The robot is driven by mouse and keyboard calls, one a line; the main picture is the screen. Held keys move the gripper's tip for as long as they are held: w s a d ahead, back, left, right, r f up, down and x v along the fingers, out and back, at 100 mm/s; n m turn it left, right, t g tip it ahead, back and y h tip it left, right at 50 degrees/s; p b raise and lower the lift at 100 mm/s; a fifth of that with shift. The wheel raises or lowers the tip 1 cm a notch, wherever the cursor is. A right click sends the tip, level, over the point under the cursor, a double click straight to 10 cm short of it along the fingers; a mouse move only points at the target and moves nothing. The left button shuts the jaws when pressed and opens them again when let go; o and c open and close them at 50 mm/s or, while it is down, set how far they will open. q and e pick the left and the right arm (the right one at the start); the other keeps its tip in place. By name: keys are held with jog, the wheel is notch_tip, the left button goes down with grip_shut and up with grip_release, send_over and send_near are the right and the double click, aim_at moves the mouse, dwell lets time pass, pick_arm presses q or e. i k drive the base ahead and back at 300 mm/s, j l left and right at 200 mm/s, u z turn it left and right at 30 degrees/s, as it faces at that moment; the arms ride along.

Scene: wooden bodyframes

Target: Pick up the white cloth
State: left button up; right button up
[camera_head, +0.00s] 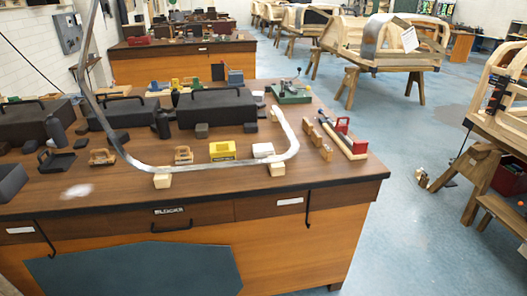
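A small, flat white patch (77,191) lies on the front left of the wooden workbench (120,197). It looks like the white cloth, but it is too blurred for me to make out folds or edges. A white item (263,150) also sits on the bench next to a yellow box; I cannot tell what it is. Neither of my grippers shows in the head view, and nothing covers the white patch.
A long bent metal strip (208,168) rests on wooden blocks across the bench. Black cases (215,108), a yellow box (222,150) and a hammer-like tool (345,141) stand around it. Wooden frames on trestles (375,50) stand at right. The blue floor (410,230) right of the bench is open.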

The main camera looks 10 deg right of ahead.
aim_at(259, 150)
jog(key=i+l+z, duration=0.2)
jog(key=i, duration=0.25)
jog(key=i+l+z, duration=0.25)
jog(key=i, duration=0.25)
